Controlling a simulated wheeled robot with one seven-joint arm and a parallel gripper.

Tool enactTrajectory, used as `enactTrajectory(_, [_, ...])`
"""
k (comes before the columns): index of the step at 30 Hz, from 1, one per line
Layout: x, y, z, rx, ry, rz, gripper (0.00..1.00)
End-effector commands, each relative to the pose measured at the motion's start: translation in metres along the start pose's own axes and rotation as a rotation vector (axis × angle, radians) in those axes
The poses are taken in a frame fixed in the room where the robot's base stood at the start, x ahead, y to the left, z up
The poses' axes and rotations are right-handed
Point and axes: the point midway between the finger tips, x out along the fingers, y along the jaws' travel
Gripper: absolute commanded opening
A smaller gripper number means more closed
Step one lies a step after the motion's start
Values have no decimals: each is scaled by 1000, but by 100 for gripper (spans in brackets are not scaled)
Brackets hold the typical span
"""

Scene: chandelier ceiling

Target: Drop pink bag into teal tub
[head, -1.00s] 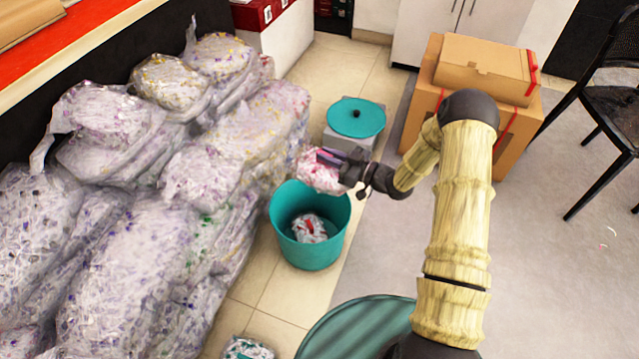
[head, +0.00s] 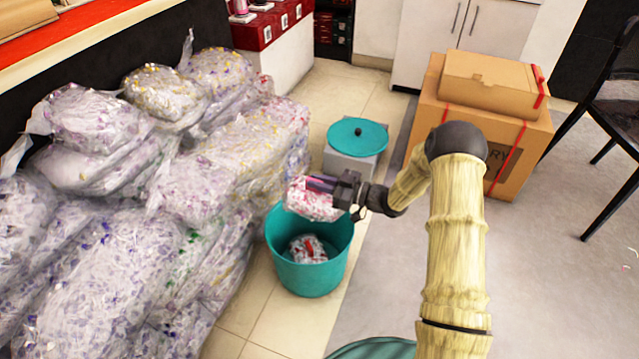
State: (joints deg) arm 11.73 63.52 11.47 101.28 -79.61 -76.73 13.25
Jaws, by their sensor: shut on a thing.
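The pink bag (head: 311,204) is a small clear bag with pink and white bits. My gripper (head: 326,184) is shut on it and holds it above the far left part of the teal tub's opening. The teal tub (head: 312,275) is round and open and stands on the tiled floor. Another small bag (head: 307,249), with white, red and dark bits, lies inside the tub. The gripper's fingers partly cover the pink bag.
Large clear bags of shreds (head: 130,230) are piled close left of the tub. A teal lid (head: 357,134) lies on a grey box (head: 352,165) behind it. Cardboard boxes (head: 480,120) and a black chair (head: 610,120) stand at the right. Grey floor between is clear.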

Motion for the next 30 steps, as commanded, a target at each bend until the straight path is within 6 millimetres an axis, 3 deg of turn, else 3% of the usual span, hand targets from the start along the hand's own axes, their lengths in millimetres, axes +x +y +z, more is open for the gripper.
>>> enactTrajectory(18, [0,0,57,0,1,0,0])
enactTrajectory(29, [0,0,59,-1,1,0,0])
enactTrajectory(30, [0,0,59,-1,1,0,16])
